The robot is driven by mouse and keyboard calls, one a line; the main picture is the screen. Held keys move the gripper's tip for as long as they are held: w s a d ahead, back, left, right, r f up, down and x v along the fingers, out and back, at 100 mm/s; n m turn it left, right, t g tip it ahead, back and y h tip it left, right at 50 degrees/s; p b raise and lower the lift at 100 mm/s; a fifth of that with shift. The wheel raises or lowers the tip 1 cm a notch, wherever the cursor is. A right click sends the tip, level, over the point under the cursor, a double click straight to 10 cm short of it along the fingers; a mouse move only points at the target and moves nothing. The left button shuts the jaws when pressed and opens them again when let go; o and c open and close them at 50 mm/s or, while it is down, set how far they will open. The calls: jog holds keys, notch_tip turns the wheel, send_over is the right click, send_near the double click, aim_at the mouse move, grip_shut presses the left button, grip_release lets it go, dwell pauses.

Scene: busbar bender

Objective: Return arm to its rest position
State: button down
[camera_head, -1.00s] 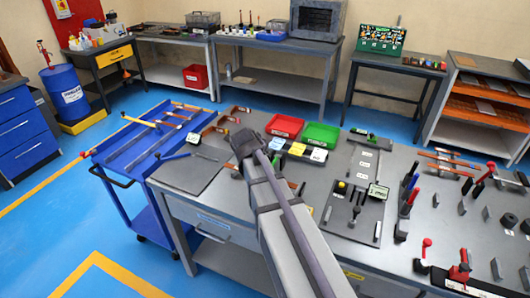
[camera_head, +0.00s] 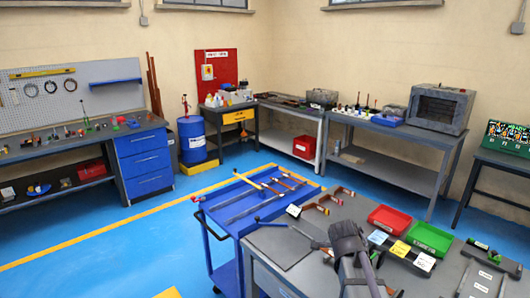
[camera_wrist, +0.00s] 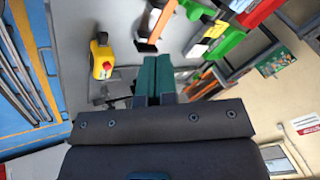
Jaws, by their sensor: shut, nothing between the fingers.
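My gripper shows in the wrist view (camera_wrist: 154,72) with its two teal fingers together and nothing between them. Beyond the fingers in that view are a grey work surface and a yellow device with a red button (camera_wrist: 102,57). In the head view my arm rises from the bottom edge, right of centre, over the grey workbench (camera_head: 285,233). Its fingers cannot be made out there.
A blue cart (camera_head: 222,232) with copper bars stands left of the workbench. A red bin (camera_head: 389,220) and a green bin (camera_head: 429,238) sit near my arm. A pegboard bench (camera_head: 62,152) is at far left. Blue floor between is clear.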

jog(key=s+a+f+n+g+y, duration=0.2)
jog(key=s+a+n, duration=1.1)
jog(key=n, duration=0.8)
jog(key=g+y, duration=0.1)
jog(key=y, duration=0.1)
jog(key=shift+s+a+f+g+y, duration=0.15)
jog(key=shift+s+a+g+y, duration=0.15)
jog(key=shift+y, duration=0.1)
jog(key=c, duration=1.8)
grip_release()
jog(key=shift+c, duration=0.2)
